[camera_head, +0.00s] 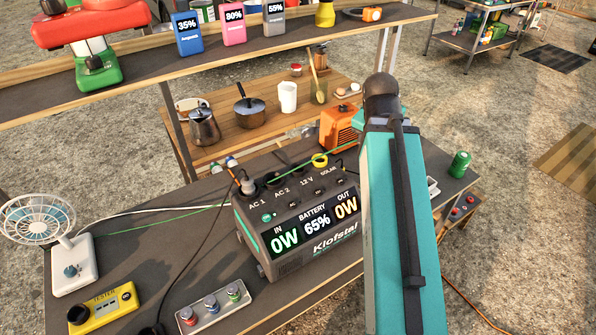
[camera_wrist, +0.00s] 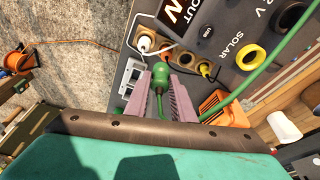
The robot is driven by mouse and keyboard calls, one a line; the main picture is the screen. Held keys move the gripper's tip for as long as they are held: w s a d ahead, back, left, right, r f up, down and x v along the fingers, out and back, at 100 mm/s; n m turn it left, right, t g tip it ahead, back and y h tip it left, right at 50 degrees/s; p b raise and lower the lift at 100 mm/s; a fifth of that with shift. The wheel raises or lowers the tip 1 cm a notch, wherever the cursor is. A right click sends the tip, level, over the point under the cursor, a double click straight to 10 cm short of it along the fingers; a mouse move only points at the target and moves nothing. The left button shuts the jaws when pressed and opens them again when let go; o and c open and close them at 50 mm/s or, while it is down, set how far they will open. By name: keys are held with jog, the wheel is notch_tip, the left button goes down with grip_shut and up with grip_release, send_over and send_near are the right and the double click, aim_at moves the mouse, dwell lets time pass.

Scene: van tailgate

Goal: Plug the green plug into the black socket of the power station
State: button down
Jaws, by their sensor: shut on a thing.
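My gripper (camera_wrist: 158,88) is shut on the green plug (camera_wrist: 160,72), which sits between the pink fingers in the wrist view. A green cord hangs from the plug. The plug is over or at a wooden strip; whether it touches the strip cannot be told. The power station (camera_head: 285,262) stands on the dark bench in the head view, its display reading 65%. In the wrist view, a black ring socket (camera_wrist: 289,15) lies at the upper right, apart from the plug, beside a yellow ring socket (camera_wrist: 254,58) marked SOLAR. In the head view, my arm hides the gripper and plug.
The wooden strip (camera_wrist: 171,48) holds white, orange and yellow plugs close to my fingers. A green cable (camera_wrist: 252,88) crosses to the right. A shelf (camera_head: 230,50) spans the back above the bench.

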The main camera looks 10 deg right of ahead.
jog(key=c, duration=2.5)
grip_release()
jog(key=shift+w+a+f+p, duration=0.1)
jog(key=shift+w+a+p, duration=0.25)
jog(key=shift+w+a, duration=2.1)
jog(key=shift+w+a+f+p, duration=0.25)
jog(key=shift+w+a, duration=0.5)
jog(key=shift+a, duration=3.4)
jog(key=shift+w+a+p, duration=0.4)
jog(key=shift+w+a, duration=1.2)
jog(key=shift+a, duration=1.7)
jog(key=shift+c, duration=0.2)
jog(key=shift+f+b, duration=0.45)
jog(key=shift+f, duration=1.15)
jog(key=o, duration=1.1)
jog(key=shift+r, duration=0.15)
